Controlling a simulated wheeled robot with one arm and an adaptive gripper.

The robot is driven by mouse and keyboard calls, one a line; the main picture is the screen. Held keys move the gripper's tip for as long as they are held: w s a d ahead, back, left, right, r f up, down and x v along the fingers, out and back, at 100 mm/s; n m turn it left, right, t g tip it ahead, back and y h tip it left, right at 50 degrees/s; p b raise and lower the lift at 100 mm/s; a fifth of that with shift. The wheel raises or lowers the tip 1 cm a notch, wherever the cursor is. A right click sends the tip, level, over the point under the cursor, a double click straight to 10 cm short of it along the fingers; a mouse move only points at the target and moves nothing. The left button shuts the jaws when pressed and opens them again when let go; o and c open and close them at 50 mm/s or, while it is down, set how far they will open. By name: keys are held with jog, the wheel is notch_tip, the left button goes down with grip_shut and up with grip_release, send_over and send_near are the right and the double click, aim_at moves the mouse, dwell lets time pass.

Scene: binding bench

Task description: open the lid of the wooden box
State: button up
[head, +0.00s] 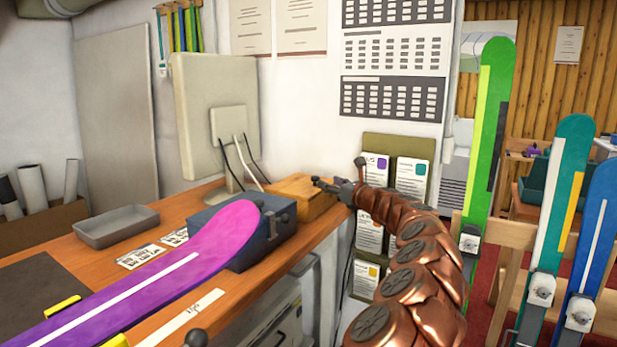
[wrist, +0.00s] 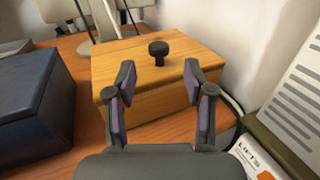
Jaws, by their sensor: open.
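The wooden box (head: 299,187) stands at the back right end of the bench, beside the wall. In the wrist view the wooden box (wrist: 150,104) is straight ahead, with its lid (wrist: 120,68) down and a black round knob (wrist: 158,50) on top. My gripper (head: 325,184) reaches the box from the right in the head view. In the wrist view my gripper (wrist: 158,80) is open and empty, its fingers in front of the box's near side. The knob is beyond the fingertips, between them in the picture. Whether a finger touches the wood I cannot tell.
A dark blue box (head: 240,225) with a purple ski (head: 160,270) over it stands left of the wooden box. A monitor (head: 215,115) stands behind. A leaflet rack (head: 395,170) is on the wall at right. A grey tray (head: 117,226) lies further left.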

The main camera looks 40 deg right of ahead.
aim_at(315, 177)
jog(key=shift+w+d, duration=0.2)
jog(key=shift+w, duration=1.45)
jog(key=shift+w+d, duration=0.2)
jog(key=shift+w, duration=1.45)
jog(key=shift+w+a, duration=0.1)
jog(key=shift+w, duration=0.55)
jog(key=shift+c, duration=0.3)
grip_shut()
